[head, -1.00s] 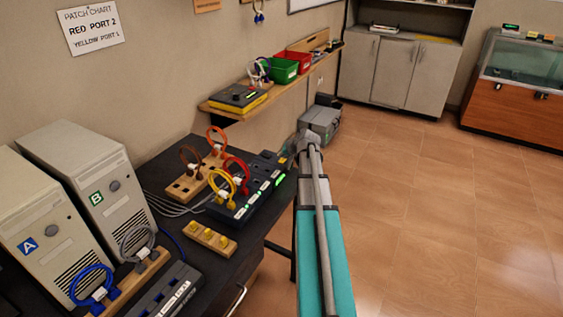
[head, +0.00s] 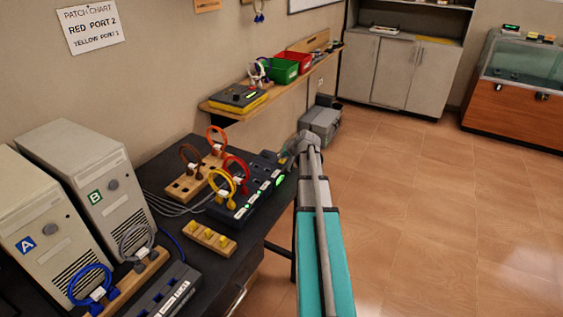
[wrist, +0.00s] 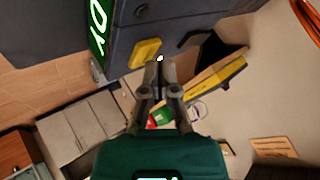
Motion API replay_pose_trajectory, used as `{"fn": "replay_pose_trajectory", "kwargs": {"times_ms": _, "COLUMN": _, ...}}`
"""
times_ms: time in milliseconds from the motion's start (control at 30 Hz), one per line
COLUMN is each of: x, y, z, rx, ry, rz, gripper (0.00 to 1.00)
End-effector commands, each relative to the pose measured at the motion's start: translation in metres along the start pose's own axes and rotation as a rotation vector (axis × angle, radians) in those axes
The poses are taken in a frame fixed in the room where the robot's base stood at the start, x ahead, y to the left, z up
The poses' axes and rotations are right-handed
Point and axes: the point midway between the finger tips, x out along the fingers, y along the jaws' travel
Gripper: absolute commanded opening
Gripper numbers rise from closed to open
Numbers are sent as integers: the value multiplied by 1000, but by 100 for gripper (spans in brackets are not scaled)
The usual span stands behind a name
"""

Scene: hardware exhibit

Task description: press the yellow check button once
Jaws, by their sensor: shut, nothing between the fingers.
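The yellow check button (wrist: 145,53) shows in the wrist view on the face of a dark grey box (wrist: 180,22). In the head view the same box (head: 236,216) stands on the dark table, with red and yellow cable loops in it; I cannot make out the button there. My gripper (wrist: 159,61) is shut and empty. Its tips are right beside the button's lower right edge; I cannot tell whether they touch. In the head view my gripper (head: 288,155) is small and partly hidden at the box's far end. A green lit display (wrist: 98,25) glows on the box's side.
A wooden cable rack (head: 184,190) and a wood block with yellow knobs (head: 209,239) sit close to the box. Two beige computers (head: 84,185) stand left. A wall shelf (head: 220,113) is behind. The floor to the right is clear.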

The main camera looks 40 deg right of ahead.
Motion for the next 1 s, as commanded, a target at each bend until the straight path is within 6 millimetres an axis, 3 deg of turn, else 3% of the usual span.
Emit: {"fn": "replay_pose_trajectory", "kwargs": {"times_ms": 1000, "x": 6, "y": 4, "z": 4, "rx": 0, "ry": 0, "rz": 0, "gripper": 0}}
